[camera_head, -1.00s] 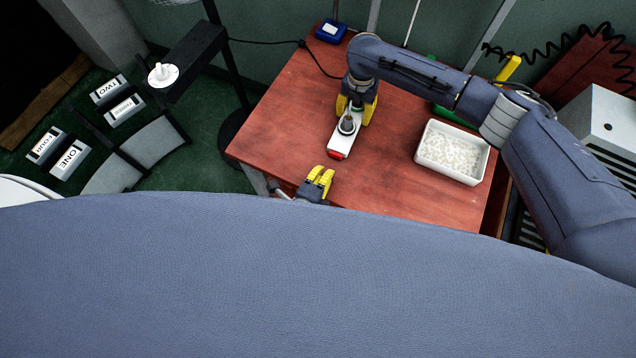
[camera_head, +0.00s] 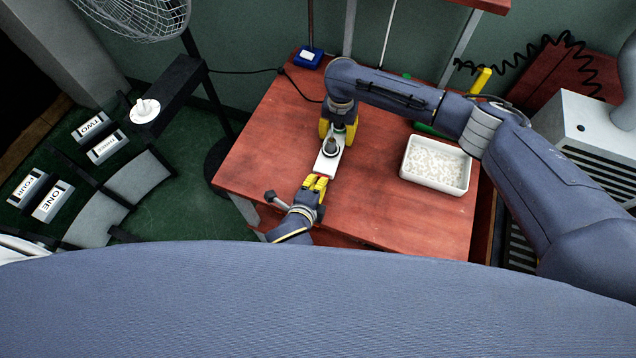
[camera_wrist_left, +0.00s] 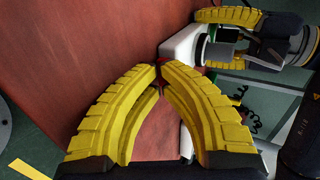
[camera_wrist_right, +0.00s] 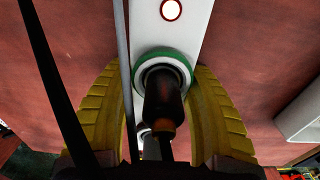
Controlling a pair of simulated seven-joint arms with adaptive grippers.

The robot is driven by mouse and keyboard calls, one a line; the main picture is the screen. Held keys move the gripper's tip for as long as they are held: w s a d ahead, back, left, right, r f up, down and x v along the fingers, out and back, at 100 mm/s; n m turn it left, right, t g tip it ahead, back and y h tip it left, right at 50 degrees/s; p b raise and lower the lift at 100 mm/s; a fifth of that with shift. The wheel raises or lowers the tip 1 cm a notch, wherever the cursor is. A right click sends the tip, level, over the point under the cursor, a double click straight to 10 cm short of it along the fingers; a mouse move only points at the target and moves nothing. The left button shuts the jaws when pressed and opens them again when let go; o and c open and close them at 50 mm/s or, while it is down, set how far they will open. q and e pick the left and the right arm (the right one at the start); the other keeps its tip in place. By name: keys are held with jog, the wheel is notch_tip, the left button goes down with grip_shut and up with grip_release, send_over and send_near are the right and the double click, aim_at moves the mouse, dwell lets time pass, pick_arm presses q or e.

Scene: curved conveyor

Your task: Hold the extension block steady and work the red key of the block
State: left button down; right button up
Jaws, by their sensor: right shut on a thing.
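The extension block (camera_head: 327,163) is a white bar on the red table, also in the left wrist view (camera_wrist_left: 181,43) and right wrist view (camera_wrist_right: 190,37). A dark plug (camera_wrist_right: 163,95) stands in its green-ringed socket. My right gripper (camera_head: 338,129) is shut on the block, with yellow fingers on both sides. My left gripper (camera_head: 318,182) is at the block's near end. Its fingertips meet, with nothing seen between them. They cover most of the red key (camera_wrist_left: 162,61); whether they touch or press it I cannot tell. A red-ringed round light (camera_wrist_right: 171,10) shows on the block.
A white tray of pale bits (camera_head: 437,162) stands on the table (camera_head: 390,215) to the right. A blue box (camera_head: 308,57) with a cable sits at the back left. The table left of the block is clear. A fan stand (camera_head: 200,95) is beyond the left edge.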

pick_arm(q)
jog(key=shift+w+d, duration=0.2)
jog(key=shift+w, duration=0.8)
pick_arm(e)
jog(key=shift+s, duration=0.1)
jog(key=shift+a+f, duration=0.1)
pick_arm(q)
jog(key=shift+s+a, duration=0.15)
jog(key=shift+s, duration=0.5)
jog(key=s, duration=0.2)
jog(key=s+a, duration=0.1)
jog(key=s, duration=0.2)
jog(key=shift+s, duration=0.15)
jog(key=v, duration=0.9)
pick_arm(e)
jog(key=shift+d, duration=0.2)
pick_arm(q)
jog(key=s+a+f+n+g, duration=0.1)
jog(key=a+f+n+g, duration=0.1)
jog(key=f, duration=1.2)
jog(key=s+a+f+n+g, duration=0.2)
jog(key=f+n, duration=0.1)
jog(key=f, duration=1.1)
jog(key=shift+s+a+f+y, duration=0.15)
jog(key=shift+s+f+y, duration=0.1)
jog(key=shift+f+y, duration=0.15)
